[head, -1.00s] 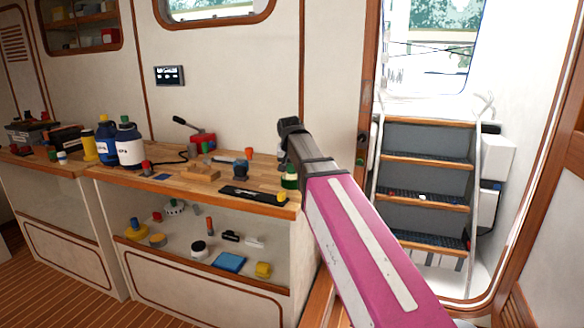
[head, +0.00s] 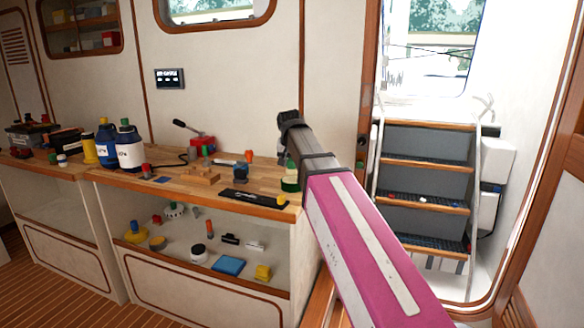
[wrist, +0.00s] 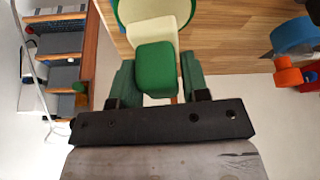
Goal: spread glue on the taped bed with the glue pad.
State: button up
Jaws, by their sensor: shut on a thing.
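My gripper (wrist: 157,64) is shut on a small green block with a cream part beyond it, which I take to be the glue pad (wrist: 155,72). The block sits between my two green fingers, and its far face is hidden. A larger pale and green shape lies behind it at the top of the wrist view. In the head view a green and cream piece (head: 291,184) shows at the bench's right end, below my arm's tip; my fingers are not clear there. I cannot pick out the taped bed for certain; a flat wooden block (head: 201,177) lies on the bench.
The wooden bench (head: 170,190) holds a black strip (head: 250,197), a red clamp-like tool (head: 203,143) and large bottles (head: 129,150) at left. A blue and orange tool (wrist: 292,38) lies right in the wrist view. Stairs (head: 425,180) rise at right.

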jog(key=shift+r, duration=1.9)
jog(key=shift+s, duration=0.1)
